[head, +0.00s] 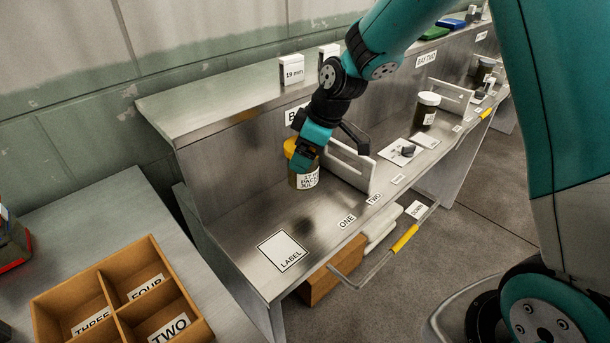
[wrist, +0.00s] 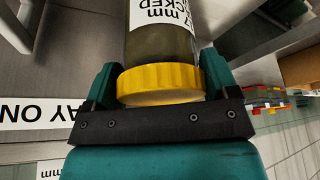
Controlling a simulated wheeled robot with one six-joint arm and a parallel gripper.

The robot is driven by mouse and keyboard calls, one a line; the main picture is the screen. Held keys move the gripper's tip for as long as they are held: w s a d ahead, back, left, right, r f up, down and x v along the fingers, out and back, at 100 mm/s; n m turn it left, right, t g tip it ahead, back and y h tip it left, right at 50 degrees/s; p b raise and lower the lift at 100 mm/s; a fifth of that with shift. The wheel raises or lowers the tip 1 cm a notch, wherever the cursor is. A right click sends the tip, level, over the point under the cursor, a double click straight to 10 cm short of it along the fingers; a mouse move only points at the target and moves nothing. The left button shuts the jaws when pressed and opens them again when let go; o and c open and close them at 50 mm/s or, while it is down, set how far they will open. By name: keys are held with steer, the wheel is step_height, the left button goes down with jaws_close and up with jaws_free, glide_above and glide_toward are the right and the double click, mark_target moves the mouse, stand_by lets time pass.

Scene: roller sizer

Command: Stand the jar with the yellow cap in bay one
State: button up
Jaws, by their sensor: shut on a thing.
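The jar (head: 305,179) has a yellow cap (head: 290,146), dark contents and a white printed label. My gripper (head: 303,152) is shut on its cap from above, and the jar hangs roughly upright over the steel bench (head: 235,212). I cannot tell whether its base touches the bench. In the wrist view the yellow cap (wrist: 160,84) sits between both fingers, with the jar body (wrist: 160,48) beyond. The bay one sign (head: 291,116) is on the back panel, partly hidden by my arm; its lettering "AY ON" shows in the wrist view (wrist: 35,112).
A slotted metal divider (head: 350,166) stands close right of the jar. A white-capped jar (head: 426,110) stands farther right, beyond a white card with a dark piece (head: 403,151). A LABEL card (head: 282,251) lies front left on otherwise clear steel. A wooden compartment tray (head: 80,275) is at left.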

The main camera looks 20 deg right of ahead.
mark_target(305, 176)
steer(key=shift+f, duration=3.45)
steer(key=shift+f, duration=0.2)
steer(key=o, duration=1)
steer(key=shift+r, duration=0.15)
steer(key=v, duration=1.2)
steer(key=s+a+r+m+g, duration=0.1)
steer(key=s+a+r, duration=0.2)
steer(key=s, duration=0.5)
steer(key=s+a+r+m, duration=0.1)
steer(key=s+a+r, duration=0.1)
steer(key=s, duration=0.7)
steer(key=s+a+r+m+g, duration=0.1)
steer(key=s+a+r+m, duration=0.1)
steer(key=s, duration=0.6)
steer(key=shift+s+a+r+g, duration=0.2)
steer(key=shift+a+r+g, duration=0.1)
steer(key=shift+a+r, duration=0.6)
